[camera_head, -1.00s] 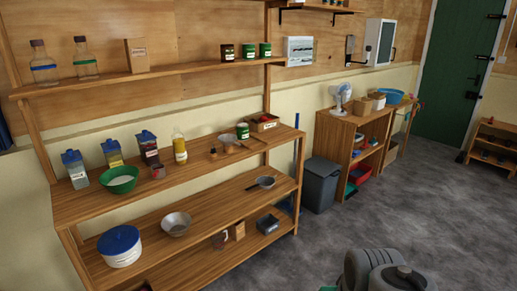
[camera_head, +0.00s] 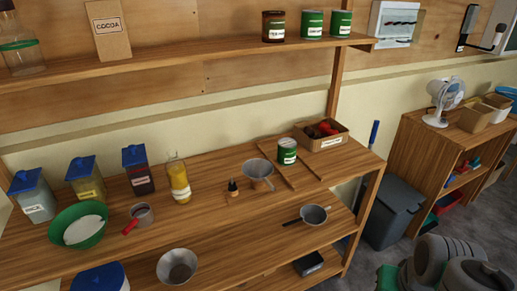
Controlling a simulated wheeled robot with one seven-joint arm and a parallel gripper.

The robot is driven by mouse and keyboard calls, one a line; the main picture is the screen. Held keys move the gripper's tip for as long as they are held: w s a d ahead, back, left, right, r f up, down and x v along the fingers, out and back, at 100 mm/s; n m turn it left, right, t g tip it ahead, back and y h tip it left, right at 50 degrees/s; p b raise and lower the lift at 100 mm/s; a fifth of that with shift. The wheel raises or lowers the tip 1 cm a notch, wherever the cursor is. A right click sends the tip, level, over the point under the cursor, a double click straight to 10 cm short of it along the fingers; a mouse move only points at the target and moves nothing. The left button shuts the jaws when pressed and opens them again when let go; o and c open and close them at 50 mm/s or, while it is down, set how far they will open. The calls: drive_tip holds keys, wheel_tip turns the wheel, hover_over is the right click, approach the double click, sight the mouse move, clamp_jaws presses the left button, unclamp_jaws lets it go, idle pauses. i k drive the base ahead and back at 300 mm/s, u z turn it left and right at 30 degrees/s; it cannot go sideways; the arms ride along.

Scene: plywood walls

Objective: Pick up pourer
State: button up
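A small dark-tipped piece with a light brown lower part (camera_head: 233,188) stands on the wooden shelf top, and it looks like the pourer. It stands just left of a metal strainer (camera_head: 258,169) and right of a bottle of yellow liquid (camera_head: 179,182). Nothing covers it. My gripper is not in view. Grey rounded links of my arm show at the bottom right, far from the small piece.
A red-handled cup (camera_head: 143,213), a green bowl (camera_head: 78,228) and several blue-lidded containers (camera_head: 86,180) stand to the left. A green tin (camera_head: 287,152) and an open box (camera_head: 321,135) stand to the right. An upper shelf (camera_head: 190,55) runs above. Bare wood lies in front of the small piece.

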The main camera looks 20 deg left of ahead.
sight(233, 187)
drive_tip(key=i, duration=1.2)
drive_tip(key=u, duration=4.2)
